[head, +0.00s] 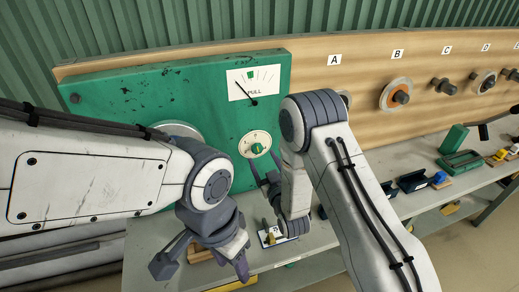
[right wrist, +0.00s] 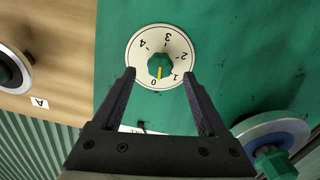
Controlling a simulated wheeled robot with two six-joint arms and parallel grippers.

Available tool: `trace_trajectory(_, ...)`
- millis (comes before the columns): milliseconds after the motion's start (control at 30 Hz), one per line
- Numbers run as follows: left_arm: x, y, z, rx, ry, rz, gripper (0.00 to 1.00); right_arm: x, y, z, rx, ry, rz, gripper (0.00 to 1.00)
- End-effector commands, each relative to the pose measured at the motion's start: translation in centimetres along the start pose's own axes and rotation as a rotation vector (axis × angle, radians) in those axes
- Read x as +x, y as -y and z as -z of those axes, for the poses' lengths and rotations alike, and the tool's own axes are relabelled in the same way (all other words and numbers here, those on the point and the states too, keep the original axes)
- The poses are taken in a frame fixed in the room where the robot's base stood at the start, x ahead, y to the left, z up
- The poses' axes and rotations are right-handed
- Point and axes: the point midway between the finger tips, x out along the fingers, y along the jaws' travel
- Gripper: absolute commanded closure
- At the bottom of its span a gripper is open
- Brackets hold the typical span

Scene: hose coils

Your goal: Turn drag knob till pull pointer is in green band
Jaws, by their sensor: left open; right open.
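The drag knob (head: 258,149) is a small green knob on a round cream dial on the green panel. In the right wrist view the knob (right wrist: 159,65) shows upside down, its yellow mark between 0 and 1. The pull gauge (head: 265,87) is a white plate above it; its black pointer leans up-left, left of the short green band (head: 250,75). My right gripper (head: 264,171) is open just below the knob; in the wrist view its fingertips (right wrist: 159,72) appear either side of the knob, with no clear contact. My left gripper (head: 203,264) is open and empty, low in front of the bench.
A wooden board (head: 365,68) with lettered spools stands right. The bench (head: 410,205) holds small items.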

Motion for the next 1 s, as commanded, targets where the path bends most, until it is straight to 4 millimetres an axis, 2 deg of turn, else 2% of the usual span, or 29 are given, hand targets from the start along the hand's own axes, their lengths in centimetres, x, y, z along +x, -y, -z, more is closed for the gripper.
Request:
trace_trajectory(100,-1.0,-0.1,0.1,-0.001,0.0,0.0,0.5,2.0,-0.1,0.3,0.0,-0.001,0.0,0.24)
trace_trajectory(233,-1.3,-0.1,0.1,-0.001,0.0,0.0,0.5,3.4,0.0,0.1,0.0,0.0,0.0,0.24)
trace_trajectory(400,-1.5,-0.1,0.1,-0.001,0.0,0.0,0.5,4.1,0.0,0.0,0.0,0.001,0.001,0.24)
trace_trajectory(633,-1.4,-0.1,0.1,-0.001,0.0,0.0,0.5,4.2,0.0,-0.1,0.0,0.002,0.001,0.24)
trace_trajectory(667,-1.4,-0.1,0.1,-0.001,0.0,0.0,0.5,4.2,0.0,-0.1,0.0,0.002,0.001,0.32)
trace_trajectory(700,-1.4,-0.1,0.1,-0.001,0.0,0.0,0.5,4.2,0.0,-0.1,0.0,0.002,0.001,0.47)
trace_trajectory(833,-1.4,-0.1,0.1,-0.001,0.0,0.0,0.5,4.2,0.0,0.0,0.0,0.001,0.001,0.97)
trace_trajectory(867,-1.4,-0.1,0.1,-0.001,0.0,0.0,0.5,4.2,0.0,0.0,0.0,0.001,0.001,1.0)
trace_trajectory(1000,-1.4,-0.1,0.1,-0.001,0.0,0.0,0.5,4.2,0.0,-0.1,-0.003,0.001,0.001,1.0)
